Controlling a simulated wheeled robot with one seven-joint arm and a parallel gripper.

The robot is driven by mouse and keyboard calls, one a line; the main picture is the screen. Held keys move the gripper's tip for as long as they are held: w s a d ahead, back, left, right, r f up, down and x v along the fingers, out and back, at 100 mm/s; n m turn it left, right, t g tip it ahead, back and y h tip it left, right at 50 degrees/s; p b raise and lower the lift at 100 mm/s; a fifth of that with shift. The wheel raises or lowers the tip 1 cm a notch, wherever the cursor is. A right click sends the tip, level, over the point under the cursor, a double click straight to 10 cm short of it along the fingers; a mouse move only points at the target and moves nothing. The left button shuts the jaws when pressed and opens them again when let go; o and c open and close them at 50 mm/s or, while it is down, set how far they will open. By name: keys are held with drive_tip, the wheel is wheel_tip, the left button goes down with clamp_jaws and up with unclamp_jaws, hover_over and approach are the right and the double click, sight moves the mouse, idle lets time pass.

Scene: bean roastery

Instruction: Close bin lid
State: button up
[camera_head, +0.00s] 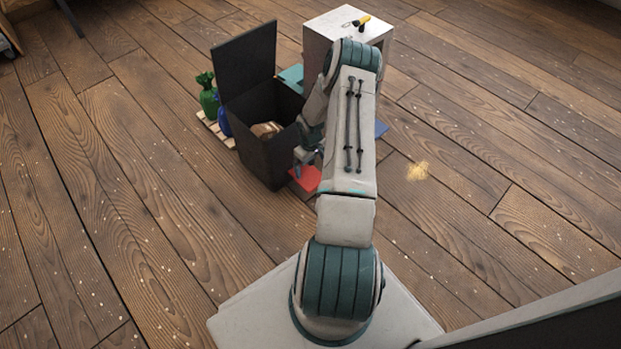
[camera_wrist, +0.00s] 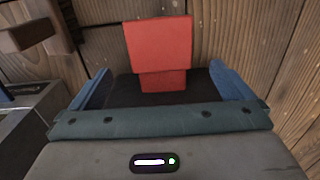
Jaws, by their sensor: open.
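A dark bin (camera_head: 258,149) stands on the wooden floor in the head view. Its lid (camera_head: 245,60) is open and stands up on the far left side. Tan contents (camera_head: 265,130) show inside the bin. My gripper (camera_head: 305,160) is low beside the bin's right side, partly hidden by my arm; I cannot tell whether it touches the bin. In the wrist view its two blue fingers (camera_wrist: 160,72) are spread apart, with nothing seen clamped between them. The lid cannot be made out in the wrist view.
A red piece (camera_head: 306,178) is by the bin's right side; red also shows ahead of the fingers in the wrist view (camera_wrist: 160,45). A white cabinet (camera_head: 318,30) stands behind. Green bottles (camera_head: 208,98) sit left of the bin. Floor at front left is clear.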

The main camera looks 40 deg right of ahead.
sight(310, 178)
wheel_tip(310, 178, down, 8)
drive_tip(key=b, duration=0.2)
drive_tip(key=shift+b, duration=0.35)
